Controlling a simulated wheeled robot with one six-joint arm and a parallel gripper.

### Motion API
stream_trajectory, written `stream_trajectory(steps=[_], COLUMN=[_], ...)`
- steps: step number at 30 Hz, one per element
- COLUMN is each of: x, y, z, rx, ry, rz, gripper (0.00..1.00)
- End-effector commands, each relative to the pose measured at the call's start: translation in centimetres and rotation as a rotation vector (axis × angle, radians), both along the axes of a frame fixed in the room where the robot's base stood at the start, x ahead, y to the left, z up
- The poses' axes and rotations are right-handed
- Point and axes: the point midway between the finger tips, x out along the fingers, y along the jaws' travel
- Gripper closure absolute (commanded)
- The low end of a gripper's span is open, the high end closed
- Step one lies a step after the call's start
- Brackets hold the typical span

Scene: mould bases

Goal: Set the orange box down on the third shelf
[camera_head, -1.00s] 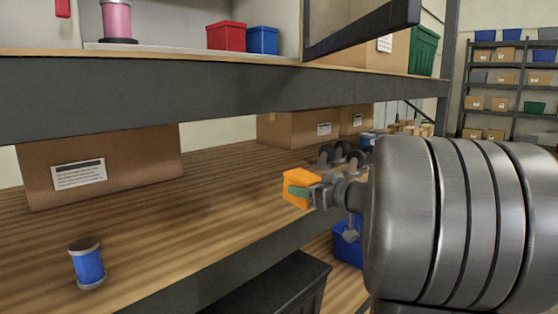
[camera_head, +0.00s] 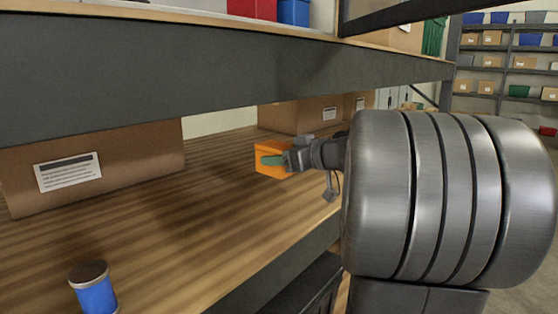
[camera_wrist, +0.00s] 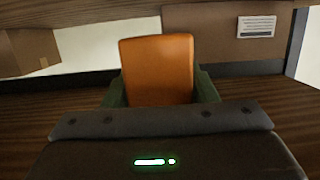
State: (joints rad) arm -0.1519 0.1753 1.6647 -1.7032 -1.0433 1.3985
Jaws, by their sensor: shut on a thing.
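The orange box (camera_head: 268,168) is held in my gripper (camera_head: 272,160), over the wooden shelf board (camera_head: 190,235) in the head view. In the wrist view the orange box (camera_wrist: 157,70) stands upright between the two green fingers of my gripper (camera_wrist: 160,92), which are shut on its sides. The box's underside is hidden in the wrist view. I cannot tell whether it touches the board.
A large cardboard box (camera_head: 120,160) sits at the back left, and other cardboard boxes (camera_head: 285,118) stand behind my gripper. The upper shelf's dark beam (camera_head: 200,75) runs overhead. The middle of the board is clear.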

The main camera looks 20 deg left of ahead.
Motion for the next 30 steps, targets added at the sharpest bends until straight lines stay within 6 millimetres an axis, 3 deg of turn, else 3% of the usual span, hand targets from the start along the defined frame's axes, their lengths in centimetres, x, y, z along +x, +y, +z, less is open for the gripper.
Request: stream_trajectory(steps=[6, 17, 29, 30], x=[0.0, 0.0, 0.0, 0.0], y=[0.0, 0.0, 0.0, 0.0], z=[-4.2, -8.5, -9.2, -9.3], rx=[0.001, 0.000, 0.000, 0.000], ry=[0.005, 0.004, 0.001, 0.002], rz=[-0.001, 0.000, -0.001, -0.001], gripper=[0.81, 0.81, 0.81, 0.46])
